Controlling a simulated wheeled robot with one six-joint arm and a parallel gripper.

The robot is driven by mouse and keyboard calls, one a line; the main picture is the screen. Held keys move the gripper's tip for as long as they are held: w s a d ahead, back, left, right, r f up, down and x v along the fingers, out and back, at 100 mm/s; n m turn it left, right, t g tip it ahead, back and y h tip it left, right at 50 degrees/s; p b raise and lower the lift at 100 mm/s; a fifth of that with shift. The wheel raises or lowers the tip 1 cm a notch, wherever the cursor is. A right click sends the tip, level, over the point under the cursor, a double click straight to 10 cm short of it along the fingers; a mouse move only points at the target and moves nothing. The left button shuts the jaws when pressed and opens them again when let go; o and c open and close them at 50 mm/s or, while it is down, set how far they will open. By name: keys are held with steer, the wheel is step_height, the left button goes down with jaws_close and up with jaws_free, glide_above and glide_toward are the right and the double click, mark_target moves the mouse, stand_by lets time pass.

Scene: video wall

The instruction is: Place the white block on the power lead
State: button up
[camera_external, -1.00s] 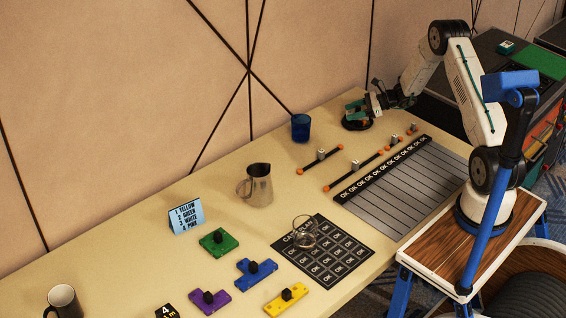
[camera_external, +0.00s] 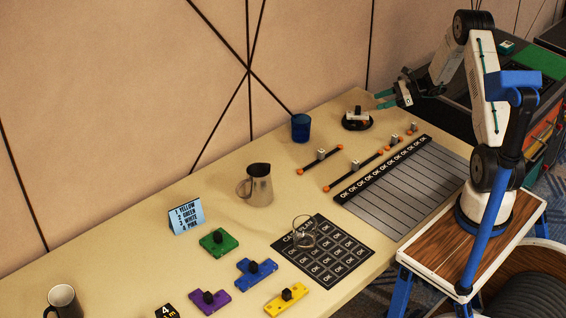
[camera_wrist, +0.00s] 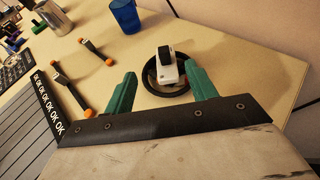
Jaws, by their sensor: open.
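The white block (camera_external: 355,115), with a black knob on top, rests on the black coiled ring that looks like the power lead (camera_external: 346,124), near the table's far right end. In the wrist view the white block (camera_wrist: 168,75) is upright over the ring (camera_wrist: 148,83), covering part of it. My gripper (camera_external: 379,99) is open and empty, above and to the right of the block, apart from it. In the wrist view its two teal fingers (camera_wrist: 159,72) appear on either side of the block with clear gaps.
A blue cup (camera_external: 300,128) stands left of the ring, and a metal jug (camera_external: 258,186) is further left. Orange-ended bars (camera_external: 320,158) lie in front, beside the striped OK board (camera_external: 400,185). The wall runs along the table's back edge.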

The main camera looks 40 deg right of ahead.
steer(key=s+a+r+n+g+h, duration=0.1)
steer(key=s+a+r+n+g, duration=0.3)
steer(key=s+a+r+n, duration=0.5)
steer(key=s+a+r+n+g, duration=0.4)
steer(key=s+a+r+n, duration=0.1)
steer(key=a+r, duration=0.7)
steer(key=s+a+r+n+h, duration=0.1)
steer(key=s+n+h, duration=0.3)
steer(key=s, duration=0.9)
steer(key=s+a+r+n+h, duration=0.2)
steer(key=s+n, duration=0.6)
steer(key=s, duration=0.5)
steer(key=a+h, duration=0.1)
steer(key=h, duration=0.1)
steer(key=shift+s+a+r+n+h, duration=0.25)
steer(key=shift+s+n+h, duration=0.05)
